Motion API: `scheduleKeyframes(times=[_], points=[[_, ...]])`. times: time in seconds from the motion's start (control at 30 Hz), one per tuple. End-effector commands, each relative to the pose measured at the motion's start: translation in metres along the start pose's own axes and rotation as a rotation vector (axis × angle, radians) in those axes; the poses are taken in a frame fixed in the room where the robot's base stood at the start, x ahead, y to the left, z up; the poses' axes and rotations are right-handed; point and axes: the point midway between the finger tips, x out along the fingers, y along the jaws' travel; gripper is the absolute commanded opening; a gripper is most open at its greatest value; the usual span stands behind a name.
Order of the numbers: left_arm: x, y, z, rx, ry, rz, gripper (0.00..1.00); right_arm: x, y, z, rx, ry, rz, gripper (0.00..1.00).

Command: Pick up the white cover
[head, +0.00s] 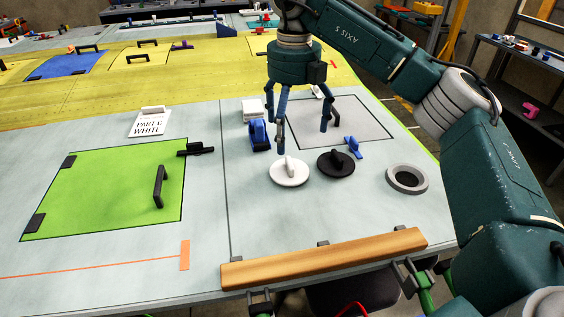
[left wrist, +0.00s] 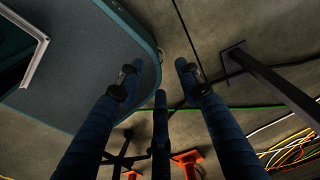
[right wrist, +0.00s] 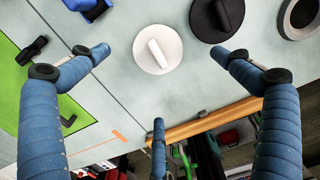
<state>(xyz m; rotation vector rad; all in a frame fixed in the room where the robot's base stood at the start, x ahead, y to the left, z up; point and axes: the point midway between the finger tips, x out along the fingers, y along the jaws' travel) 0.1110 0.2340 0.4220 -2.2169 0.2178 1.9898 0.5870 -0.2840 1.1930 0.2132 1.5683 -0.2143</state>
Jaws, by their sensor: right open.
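The white cover (head: 283,177) is a round disc with a raised bar handle, lying flat on the pale table. It also shows in the right wrist view (right wrist: 148,60), between the spread fingers and a little beyond them. My right gripper (head: 303,138) is open and empty, above and just behind the cover in the head view. One fingertip there overlaps the cover's top edge in the picture; I cannot tell whether it touches. My left gripper (left wrist: 158,72) is open and empty, over the floor, and is out of the head view.
A black cover (head: 336,165) lies right of the white one, then a grey ring (head: 407,180). A blue tool (head: 260,136) stands behind left. A green panel (head: 110,190) with black handle lies left. A wooden bar (head: 325,258) runs along the front edge.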

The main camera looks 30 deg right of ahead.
Motion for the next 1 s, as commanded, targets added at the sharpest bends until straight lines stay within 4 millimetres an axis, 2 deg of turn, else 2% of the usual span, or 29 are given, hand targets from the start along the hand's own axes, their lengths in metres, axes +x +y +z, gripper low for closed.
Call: scheduleKeyframes(times=[0.13, 0.3, 0.43, 0.57, 0.77, 0.9, 1.0], points=[[-0.005, 0.001, 0.008, 0.0, -0.012, 0.001, 0.35, 0.015, -0.001, 0.0, 0.001, 0.004, -0.003, 1.0], [-0.014, 0.004, 0.029, 0.002, -0.043, 0.005, 0.35, 0.042, -0.001, 0.0, 0.002, 0.004, -0.003, 1.0], [-0.016, 0.006, 0.037, 0.003, -0.053, 0.007, 0.35, 0.054, -0.001, 0.001, 0.001, 0.002, -0.001, 1.0], [-0.023, 0.005, 0.028, 0.004, -0.044, 0.006, 0.35, 0.062, 0.0, 0.003, 0.001, 0.004, -0.002, 1.0], [-0.041, 0.001, 0.001, 0.004, -0.007, 0.002, 0.35, 0.091, 0.002, 0.011, 0.001, 0.005, -0.003, 1.0], [-0.044, 0.001, 0.0, 0.004, -0.006, 0.002, 0.35, 0.105, 0.002, 0.012, 0.001, 0.001, -0.001, 1.0], [-0.044, 0.001, 0.004, 0.004, -0.012, 0.003, 0.35, 0.108, 0.003, 0.012, 0.001, 0.0, -0.001, 1.0]])
